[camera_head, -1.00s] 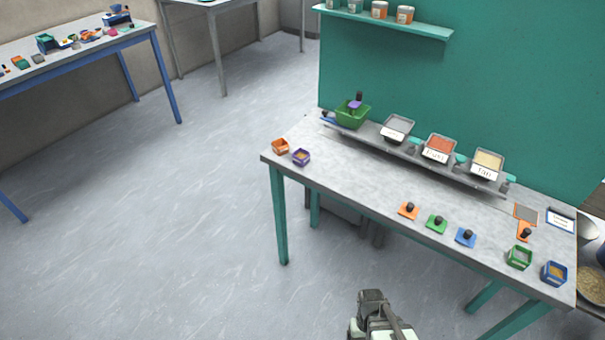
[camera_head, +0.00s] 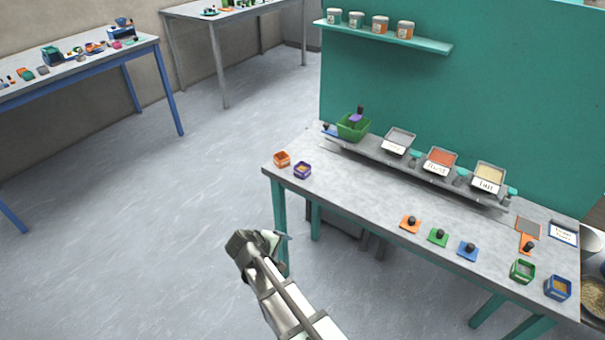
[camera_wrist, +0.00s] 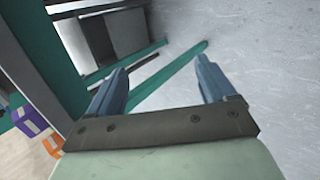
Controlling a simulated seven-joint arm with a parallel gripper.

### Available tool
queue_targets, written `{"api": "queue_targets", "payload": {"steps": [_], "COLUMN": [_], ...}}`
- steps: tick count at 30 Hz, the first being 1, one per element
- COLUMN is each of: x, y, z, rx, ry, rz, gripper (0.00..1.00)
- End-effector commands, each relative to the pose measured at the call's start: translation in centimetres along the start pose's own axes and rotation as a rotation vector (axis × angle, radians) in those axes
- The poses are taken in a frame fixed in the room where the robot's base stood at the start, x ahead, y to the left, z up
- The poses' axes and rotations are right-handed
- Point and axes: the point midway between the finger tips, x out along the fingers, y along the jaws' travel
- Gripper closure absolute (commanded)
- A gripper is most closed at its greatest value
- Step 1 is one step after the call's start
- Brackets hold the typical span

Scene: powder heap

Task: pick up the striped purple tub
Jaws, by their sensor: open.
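The purple tub (camera_head: 302,170) stands upright near the left end of the grey table, close to its front edge. It also shows at the left edge of the wrist view (camera_wrist: 30,120), partly cut off, with pale marks on its side. My gripper (camera_head: 281,237) is in front of the table's left end, out over the floor and apart from the tub. In the wrist view the two blue fingers (camera_wrist: 164,85) are spread wide with nothing between them.
An orange tub (camera_head: 282,158) stands just left of the purple one. The grey table (camera_head: 350,188) is bare to their right. A teal table leg (camera_head: 279,208) is close to my gripper. Orange, green and blue handled plates lie along the front; labelled trays line the back.

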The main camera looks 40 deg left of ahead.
Motion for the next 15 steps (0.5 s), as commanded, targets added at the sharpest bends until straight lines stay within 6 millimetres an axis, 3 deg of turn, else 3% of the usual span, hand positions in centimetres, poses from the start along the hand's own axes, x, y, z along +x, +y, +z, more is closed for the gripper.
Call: {"api": "queue_targets", "payload": {"steps": [1, 6, 12, 15], "x": [-1.0, -3.1, -4.9, -6.1], "y": [2.0, 8.8, 14.5, 16.3], "z": [-1.9, -4.4, -6.2, -6.5], "rx": [-0.060, -0.308, -0.732, -0.937], "ry": [0.010, -0.035, -0.218, -0.330], "rz": [0.066, 0.295, 0.551, 0.633], "gripper": [0.16, 0.16, 0.16, 0.16]}}
